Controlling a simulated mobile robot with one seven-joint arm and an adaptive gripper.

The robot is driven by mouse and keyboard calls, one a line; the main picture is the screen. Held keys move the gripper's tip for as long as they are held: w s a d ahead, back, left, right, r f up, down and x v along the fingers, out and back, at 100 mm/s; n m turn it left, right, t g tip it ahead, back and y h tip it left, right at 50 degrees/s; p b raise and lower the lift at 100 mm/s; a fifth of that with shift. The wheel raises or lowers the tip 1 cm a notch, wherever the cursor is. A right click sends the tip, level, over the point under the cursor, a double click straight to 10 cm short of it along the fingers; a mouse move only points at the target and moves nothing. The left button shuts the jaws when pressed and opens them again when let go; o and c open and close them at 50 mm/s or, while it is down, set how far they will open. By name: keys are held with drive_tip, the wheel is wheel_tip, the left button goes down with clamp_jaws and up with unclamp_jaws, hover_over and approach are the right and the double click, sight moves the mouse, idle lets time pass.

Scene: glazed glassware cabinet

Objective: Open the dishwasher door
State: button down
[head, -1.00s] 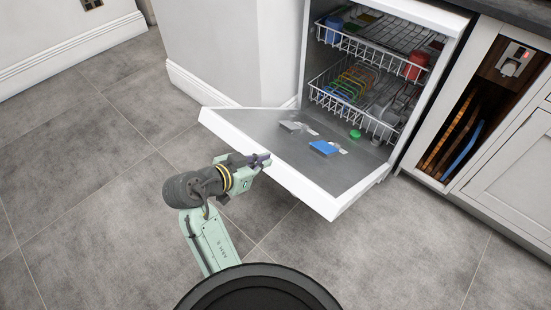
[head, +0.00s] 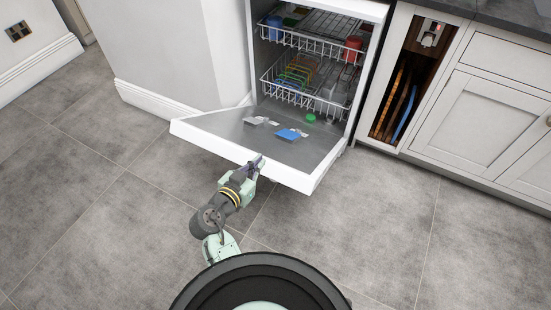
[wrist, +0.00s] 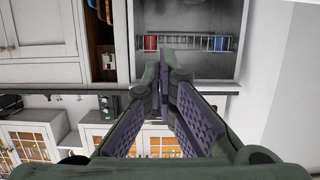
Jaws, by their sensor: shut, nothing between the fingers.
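The dishwasher door (head: 205,122) is folded down and lies close to level, with its inner side facing up. The dishwasher (head: 310,60) stands open behind it, and its racks show. My gripper (head: 258,162) is at the front edge of the door, near its middle; I cannot tell whether it touches the edge. In the wrist view my gripper (wrist: 165,75) has its fingers together at the tips with nothing between them. The dishwasher's inside (wrist: 190,20) shows beyond the fingertips.
On the door's inner side lie a blue tablet (head: 288,135) and a green cap (head: 311,118). Racks (head: 300,95) hold coloured dishes. A cabinet (head: 485,120) with a board slot (head: 395,105) stands to the right. A white wall (head: 165,50) stands left. The tiled floor (head: 90,210) is clear.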

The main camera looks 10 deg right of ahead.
drive_tip(key=p, duration=0.3)
hover_over(268, 176)
drive_tip(key=w+d, duration=0.2)
drive_tip(key=w, duration=0.1)
wheel_tip(268, 176, down, 2)
drive_tip(key=f, duration=0.2)
drive_tip(key=f+p, duration=0.1)
drive_tip(key=shift+s+a, duration=0.3)
drive_tip(key=shift+s, duration=0.05)
drive_tip(key=shift+s+a+f, duration=0.15)
drive_tip(key=shift+s+f, duration=0.15)
drive_tip(key=shift+f, duration=0.15)
drive_tip(key=s+f+b, duration=0.1)
drive_tip(key=f+b, duration=0.1)
drive_tip(key=s+a+f+b, duration=0.1)
drive_tip(key=f+b, duration=0.1)
drive_tip(key=s+a+f+b, duration=0.1)
drive_tip(key=f+b, duration=0.1)
drive_tip(key=shift+s+a+f+b, duration=0.15)
drive_tip(key=shift+a+f+b, duration=0.05)
drive_tip(key=shift+f+b, duration=0.2)
drive_tip(key=shift+s+a+f, duration=0.2)
drive_tip(key=shift+s+a, duration=0.05)
drive_tip(key=shift+s, duration=0.1)
drive_tip(key=shift+r, duration=0.1)
